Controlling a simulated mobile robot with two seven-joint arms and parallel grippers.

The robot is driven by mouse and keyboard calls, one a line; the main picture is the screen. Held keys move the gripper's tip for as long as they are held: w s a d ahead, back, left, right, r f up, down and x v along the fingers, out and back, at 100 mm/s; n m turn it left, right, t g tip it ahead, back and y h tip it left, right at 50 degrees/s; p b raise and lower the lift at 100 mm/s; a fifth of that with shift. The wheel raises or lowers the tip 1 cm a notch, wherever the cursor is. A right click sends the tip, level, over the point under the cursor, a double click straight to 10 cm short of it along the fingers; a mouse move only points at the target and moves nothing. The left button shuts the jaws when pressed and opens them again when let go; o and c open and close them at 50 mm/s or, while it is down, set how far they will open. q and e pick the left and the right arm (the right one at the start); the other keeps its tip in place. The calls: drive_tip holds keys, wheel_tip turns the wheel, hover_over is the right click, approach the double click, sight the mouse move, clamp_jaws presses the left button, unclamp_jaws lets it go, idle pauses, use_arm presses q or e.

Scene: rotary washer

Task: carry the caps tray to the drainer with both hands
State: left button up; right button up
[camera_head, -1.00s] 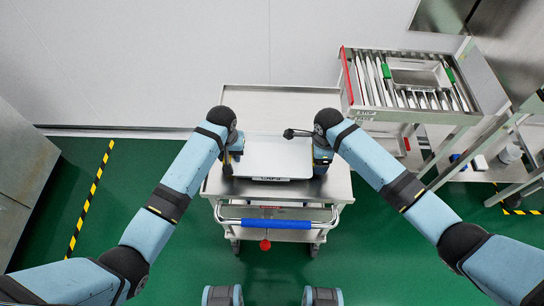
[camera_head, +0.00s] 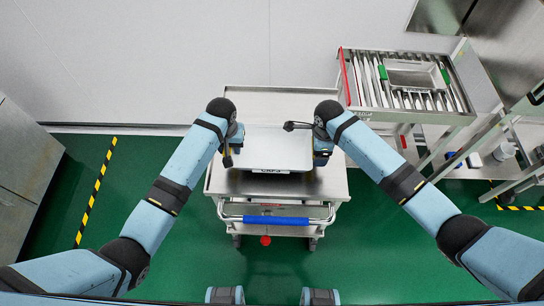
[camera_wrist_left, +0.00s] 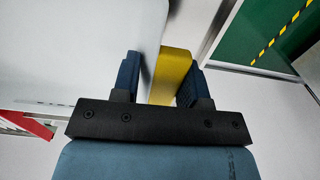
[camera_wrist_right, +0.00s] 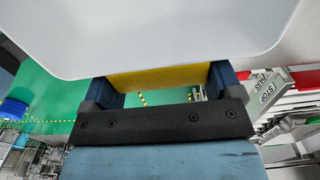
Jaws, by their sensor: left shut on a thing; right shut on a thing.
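My left gripper (camera_head: 229,152) is shut on the tray's left yellow handle (camera_wrist_left: 172,68). My right gripper (camera_head: 321,152) is on the opposite side, shut on the right yellow handle (camera_wrist_right: 160,76). The tray's inside cannot be made out. A slatted metal rack (camera_head: 363,86), which may be the drainer, stands at the back right.
The metal cart (camera_head: 250,97) has a blue push bar (camera_head: 276,220) in front. A smaller metal tray (camera_head: 414,75) with green ends sits on the rack. A red strip (camera_head: 346,75) marks the rack's left edge. Green floor is free on the left.

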use_arm(q)
drive_tip(key=shift+r, duration=0.1)
use_arm(e)
drive_tip(key=shift+r, duration=0.1)
